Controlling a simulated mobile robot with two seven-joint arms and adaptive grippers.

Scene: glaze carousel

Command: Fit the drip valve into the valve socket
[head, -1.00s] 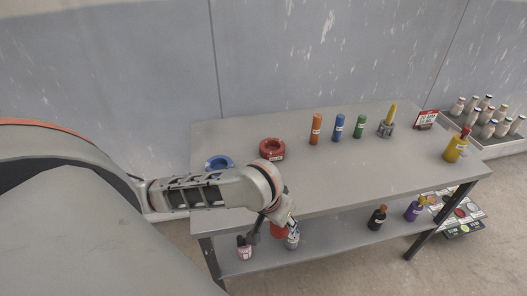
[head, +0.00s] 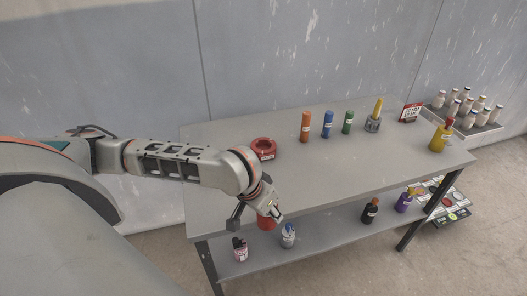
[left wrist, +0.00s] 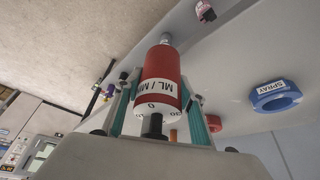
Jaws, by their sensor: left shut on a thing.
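The drip valve appears to be the red cylinder with a white "ML / MIN" band and a dark stem, seen in the left wrist view (left wrist: 162,70). My left gripper (head: 259,207) is shut on it, with fingers on both sides of the band. In the head view the red valve (head: 267,222) shows below the gripper, at the table's front edge. A red ring holder (head: 263,147) lies on the tabletop behind the gripper. A blue ring labelled SPRAY (left wrist: 274,97) shows in the left wrist view; my arm hides it in the head view. I cannot tell which fixture is the valve socket.
Orange (head: 305,126), blue (head: 327,124) and green (head: 347,122) cylinders stand along the back of the table (head: 350,165). A grey block with a yellow piece (head: 373,124) and a yellow bottle (head: 441,137) are further right. Bottles stand on the lower shelf (head: 320,235). The tabletop's middle is clear.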

